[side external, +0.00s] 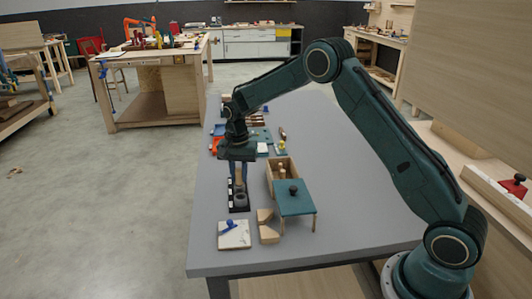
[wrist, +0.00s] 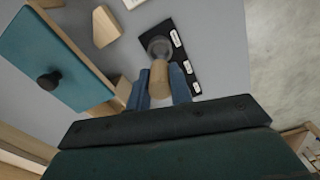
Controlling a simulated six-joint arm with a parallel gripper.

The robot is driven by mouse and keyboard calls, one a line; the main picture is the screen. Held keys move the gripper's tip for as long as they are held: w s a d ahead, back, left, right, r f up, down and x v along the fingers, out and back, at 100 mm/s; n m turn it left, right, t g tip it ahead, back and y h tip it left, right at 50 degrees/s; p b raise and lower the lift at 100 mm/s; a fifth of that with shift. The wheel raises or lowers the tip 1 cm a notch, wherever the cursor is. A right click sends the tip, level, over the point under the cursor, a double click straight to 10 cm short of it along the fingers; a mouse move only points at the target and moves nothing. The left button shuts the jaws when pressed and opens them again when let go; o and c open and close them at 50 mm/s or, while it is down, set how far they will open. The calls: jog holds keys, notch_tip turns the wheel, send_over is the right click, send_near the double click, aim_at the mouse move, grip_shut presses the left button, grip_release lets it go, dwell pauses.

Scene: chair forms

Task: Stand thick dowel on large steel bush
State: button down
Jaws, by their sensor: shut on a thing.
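The thick dowel is a pale wooden cylinder (wrist: 159,80), held between the two blue fingers of my gripper (wrist: 160,88). In the side view my gripper (side external: 238,178) points down over the black strip, and the dowel is small and partly hidden by the fingers. The large steel bush is a grey ring (wrist: 158,45) on the black strip (wrist: 184,66); it also shows in the side view (side external: 241,199). In the wrist view the dowel's end overlaps the bush's near edge. I cannot tell whether they touch.
A teal panel (side external: 296,198) with a black knob stands right of the strip, beside an open wooden box (side external: 275,174). Wooden blocks (side external: 268,233) and a white tile (side external: 234,236) with a blue piece lie in front. The grey table (side external: 340,225) is clear at right.

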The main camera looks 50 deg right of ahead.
jog(key=shift+f, duration=2.25)
jog(key=shift+f, duration=0.85)
dwell(0.6)
jog(key=c, duration=0.6)
grip_release()
jog(key=shift+r, duration=0.15)
jog(key=shift+r, duration=3.4)
